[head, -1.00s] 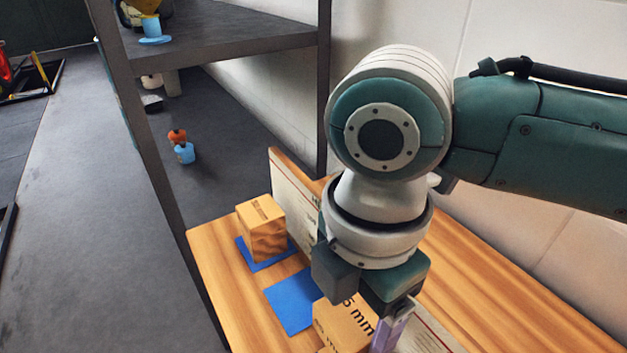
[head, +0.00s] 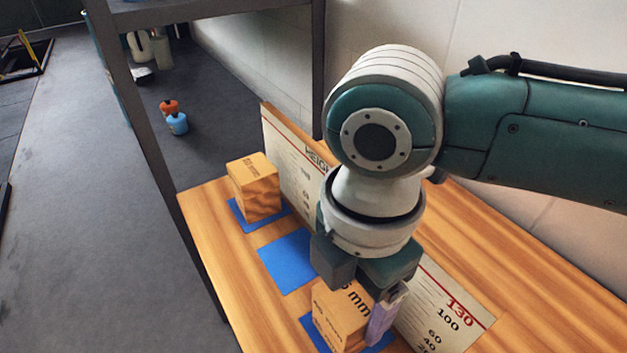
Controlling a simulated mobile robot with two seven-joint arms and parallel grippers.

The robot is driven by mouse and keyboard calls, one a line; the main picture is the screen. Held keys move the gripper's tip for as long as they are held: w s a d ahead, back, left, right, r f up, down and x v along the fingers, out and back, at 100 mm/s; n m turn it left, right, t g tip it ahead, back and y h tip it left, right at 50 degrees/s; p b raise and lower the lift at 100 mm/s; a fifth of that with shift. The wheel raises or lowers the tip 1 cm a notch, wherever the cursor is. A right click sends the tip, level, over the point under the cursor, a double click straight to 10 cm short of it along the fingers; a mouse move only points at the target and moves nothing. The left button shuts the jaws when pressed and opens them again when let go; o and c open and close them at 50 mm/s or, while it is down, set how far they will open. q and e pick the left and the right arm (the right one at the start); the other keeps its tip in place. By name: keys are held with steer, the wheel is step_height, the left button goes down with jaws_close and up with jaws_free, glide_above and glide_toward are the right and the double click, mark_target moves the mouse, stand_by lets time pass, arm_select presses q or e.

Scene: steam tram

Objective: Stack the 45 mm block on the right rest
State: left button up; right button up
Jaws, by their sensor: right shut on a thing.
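My right gripper (head: 358,302) comes down from above and is shut on a wooden block (head: 340,318) with black print ending in "mm"; the full number is partly hidden by the gripper. The block is over the nearest blue pad (head: 312,334), on the right of the row. I cannot tell whether it touches the pad or something under it. Another wooden block (head: 254,189) stands upright on the far left blue pad (head: 236,213). The middle blue pad (head: 287,262) is bare. My left gripper is not in view.
The wooden bench (head: 215,245) has a low upright board (head: 450,310) with printed numbers along its back, close behind my gripper. A dark shelf frame (head: 150,170) stands at the far left end. Small orange and blue items (head: 175,118) are beyond it.

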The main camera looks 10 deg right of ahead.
steer(key=o, duration=1.4)
steer(key=shift+r, duration=0.15)
steer(key=shift+r+p, duration=1)
steer(key=shift+p, duration=0.3)
steer(key=shift+r, duration=0.15)
